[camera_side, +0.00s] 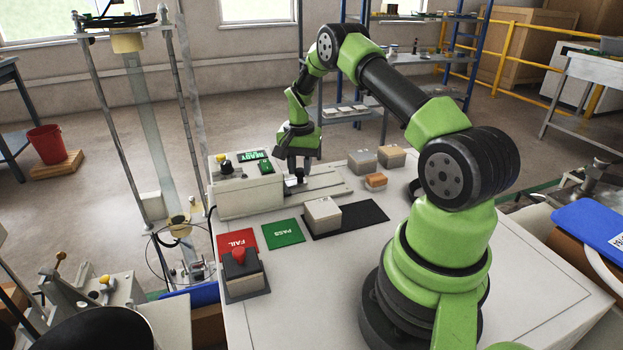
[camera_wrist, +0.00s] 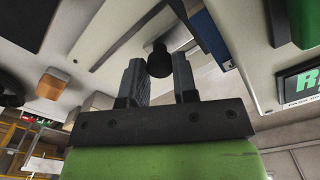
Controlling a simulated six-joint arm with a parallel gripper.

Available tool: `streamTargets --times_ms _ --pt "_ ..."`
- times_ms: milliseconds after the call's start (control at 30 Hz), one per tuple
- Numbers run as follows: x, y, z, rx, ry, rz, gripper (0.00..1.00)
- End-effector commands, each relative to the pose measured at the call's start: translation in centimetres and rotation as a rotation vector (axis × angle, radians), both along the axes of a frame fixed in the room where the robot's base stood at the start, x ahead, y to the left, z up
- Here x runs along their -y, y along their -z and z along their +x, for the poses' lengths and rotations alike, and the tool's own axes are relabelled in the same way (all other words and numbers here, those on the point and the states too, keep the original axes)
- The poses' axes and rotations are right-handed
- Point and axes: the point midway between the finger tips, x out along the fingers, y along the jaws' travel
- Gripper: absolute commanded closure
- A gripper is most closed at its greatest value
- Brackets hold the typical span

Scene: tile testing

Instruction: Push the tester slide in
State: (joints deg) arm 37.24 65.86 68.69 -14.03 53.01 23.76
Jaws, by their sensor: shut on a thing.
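The tester (camera_side: 245,195) is a pale box at the back left of the white bench, with a green READY display (camera_side: 254,155). Its slide (camera_side: 325,188) is a flat grey track running out to the right of the box. My gripper (camera_side: 295,172) points down over the slide close to the box. In the wrist view my gripper's two fingers (camera_wrist: 158,82) stand on either side of a black round knob (camera_wrist: 159,60) and are shut on it. A blue block-like part (camera_wrist: 207,35) lies beside the knob there. The knob's contact with the fingers is partly hidden.
A pale block (camera_side: 322,215) sits on a black mat (camera_side: 360,215). Red FAIL (camera_side: 237,243) and green PASS (camera_side: 283,233) pads lie left of it, with a red-topped switch box (camera_side: 240,268) in front. Pale blocks (camera_side: 391,156) and an orange-topped block (camera_side: 375,181) stand right.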

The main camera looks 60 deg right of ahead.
Motion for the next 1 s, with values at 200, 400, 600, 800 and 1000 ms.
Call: streamTargets --times_ms 200,400,600,800,1000 --pt "-0.8 -0.1 0.8 0.001 0.0 0.0 0.9" --pt "-1.5 -0.1 1.5 0.001 0.0 0.0 0.9" --pt "-1.9 -0.1 1.9 0.001 0.002 0.0 0.9" --pt "-1.9 -0.1 2.0 0.002 0.001 0.001 0.63" --pt "-2.0 -0.1 2.0 0.004 0.001 0.001 0.63"
